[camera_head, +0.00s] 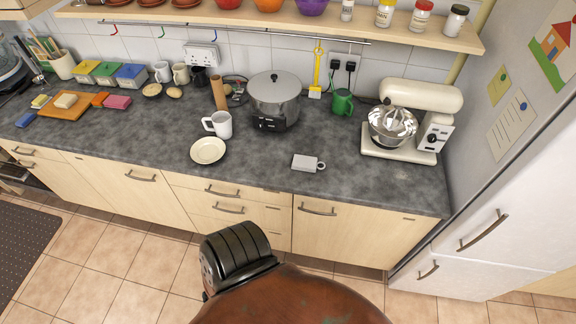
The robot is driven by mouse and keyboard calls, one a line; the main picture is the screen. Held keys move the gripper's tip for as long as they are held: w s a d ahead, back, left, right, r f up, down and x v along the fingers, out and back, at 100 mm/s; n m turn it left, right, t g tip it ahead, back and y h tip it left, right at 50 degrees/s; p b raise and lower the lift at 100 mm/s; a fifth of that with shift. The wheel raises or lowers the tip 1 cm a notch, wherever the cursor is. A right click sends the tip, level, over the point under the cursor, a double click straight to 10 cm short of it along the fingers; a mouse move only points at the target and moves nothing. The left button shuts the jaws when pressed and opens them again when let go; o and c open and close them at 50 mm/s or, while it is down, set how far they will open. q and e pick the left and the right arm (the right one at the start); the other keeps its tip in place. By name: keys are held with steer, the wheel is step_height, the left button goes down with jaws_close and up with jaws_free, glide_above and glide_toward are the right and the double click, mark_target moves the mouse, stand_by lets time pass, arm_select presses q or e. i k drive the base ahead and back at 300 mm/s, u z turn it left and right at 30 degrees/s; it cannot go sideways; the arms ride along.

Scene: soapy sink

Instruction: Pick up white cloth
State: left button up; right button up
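I cannot make out a white cloth in the head view. A small white shape (305,162) with a handle-like loop lies near the counter's front edge. It looks like a mug on its side. A white mug (218,124) stands upright further back to the left, behind a cream plate (208,150). A small cream block (65,101) lies on a wooden board (52,112) at the far left. Neither of my grippers shows in this view.
The grey counter (370,185) is clear at its front right. A steel pot (274,94) on a cooker and a stand mixer (415,115) stand at the back. A shelf (270,22) hangs above. A fridge (500,225) bounds the right.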

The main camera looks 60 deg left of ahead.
mark_target(300, 162)
steer(key=u, duration=1.75)
